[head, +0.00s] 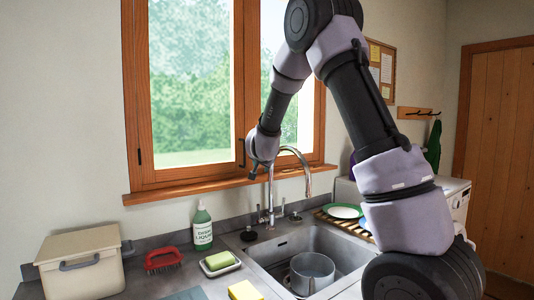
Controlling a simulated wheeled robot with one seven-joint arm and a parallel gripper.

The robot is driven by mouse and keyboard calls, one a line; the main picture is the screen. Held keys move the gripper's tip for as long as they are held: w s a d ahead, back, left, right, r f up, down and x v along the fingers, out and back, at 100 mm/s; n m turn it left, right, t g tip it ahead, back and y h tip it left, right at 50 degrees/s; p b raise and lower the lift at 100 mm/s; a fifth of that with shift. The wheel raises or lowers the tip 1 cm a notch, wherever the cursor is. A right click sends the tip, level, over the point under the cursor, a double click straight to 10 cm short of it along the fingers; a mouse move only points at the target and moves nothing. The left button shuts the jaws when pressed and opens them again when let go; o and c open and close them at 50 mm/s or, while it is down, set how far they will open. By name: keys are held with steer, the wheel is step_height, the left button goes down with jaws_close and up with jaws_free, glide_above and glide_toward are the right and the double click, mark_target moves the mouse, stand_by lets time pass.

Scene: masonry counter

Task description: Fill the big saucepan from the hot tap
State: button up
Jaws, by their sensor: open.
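A metal saucepan (312,284) stands upright in the sink basin (345,252), below and a little right of the spout's end. I cannot see into it well enough to tell whether it holds water. The tall curved tap (305,166) rises behind the sink, and no water stream shows. A dark round knob (249,235) is left of its base and another (295,216) is right of it. I cannot tell which is hot. My gripper (254,172) is small in view, in front of the window beside the tap's upper left, open and empty, above the left knob.
A green soap bottle (202,228), red brush (163,261), sponge on a dish (220,262) and yellow sponge (244,291) stand left of the sink. A lidded bin (80,265) is far left. A plate (344,211) lies on the rack at right.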

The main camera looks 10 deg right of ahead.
steer(key=s+r+y, duration=0.2)
steer(key=s+r, duration=0.4)
steer(key=s, duration=0.1)
steer(key=shift+d+r+n+g+y, duration=0.2)
steer(key=shift+d+n+g+y, duration=0.2)
